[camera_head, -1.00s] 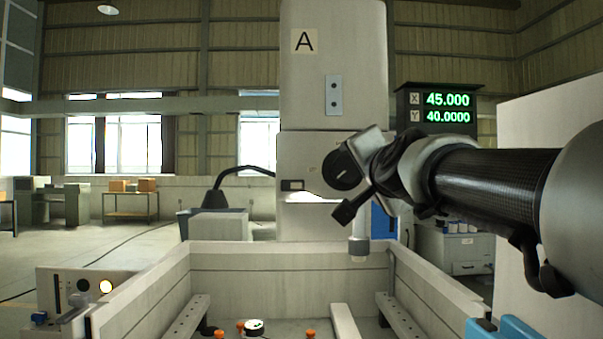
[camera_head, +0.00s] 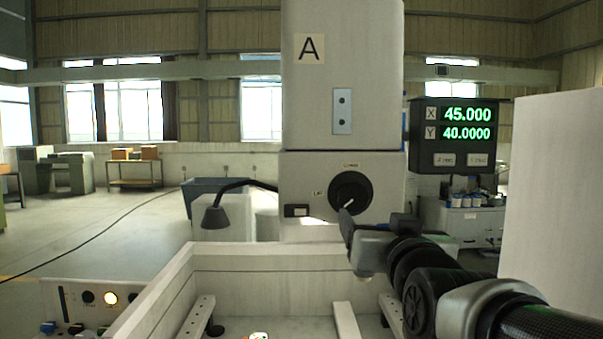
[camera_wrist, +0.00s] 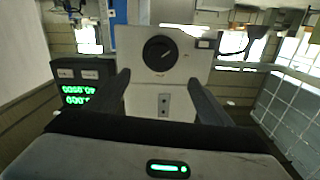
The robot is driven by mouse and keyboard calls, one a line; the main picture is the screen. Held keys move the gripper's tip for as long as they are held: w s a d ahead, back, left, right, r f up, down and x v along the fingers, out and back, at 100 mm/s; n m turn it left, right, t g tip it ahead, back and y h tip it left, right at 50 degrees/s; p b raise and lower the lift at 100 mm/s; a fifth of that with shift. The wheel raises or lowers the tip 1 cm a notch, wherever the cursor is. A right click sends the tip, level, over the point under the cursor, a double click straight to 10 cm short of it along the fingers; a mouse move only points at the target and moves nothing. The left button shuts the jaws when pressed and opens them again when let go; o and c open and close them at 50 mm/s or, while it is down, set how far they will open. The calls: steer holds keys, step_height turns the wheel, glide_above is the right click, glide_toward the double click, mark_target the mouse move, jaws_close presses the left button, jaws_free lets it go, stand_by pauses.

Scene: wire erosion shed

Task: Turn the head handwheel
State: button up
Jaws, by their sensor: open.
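The head handwheel (camera_head: 352,187) is a round black knob with a light pointer mark on the front of the pale machine head (camera_head: 300,165). Only its lower edge is close to my gripper in the head view. My gripper (camera_head: 347,232) is just below the handwheel there, seen from behind and side-on. In the wrist view, which is upside down, the handwheel (camera_wrist: 160,50) lies ahead, beyond the tips and roughly centred between them. My gripper (camera_wrist: 159,80) is open there, with its two dark fingers spread and nothing between them. The fingers stand apart from the handwheel.
A pale-walled tank (camera_head: 270,258) lies below the head, with rails inside. A black lamp (camera_head: 214,212) is to the left. A plain pale panel (camera_head: 550,190) stands at the right.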

mark_target(355, 200)
steer(key=w+p, duration=0.3)
steer(key=w, duration=1.4)
steer(key=shift+w, duration=0.1)
steer(key=shift+c, duration=0.4)
steer(key=shift+f, duration=0.1)
steer(key=c, duration=1)
steer(key=shift+f, duration=0.1)
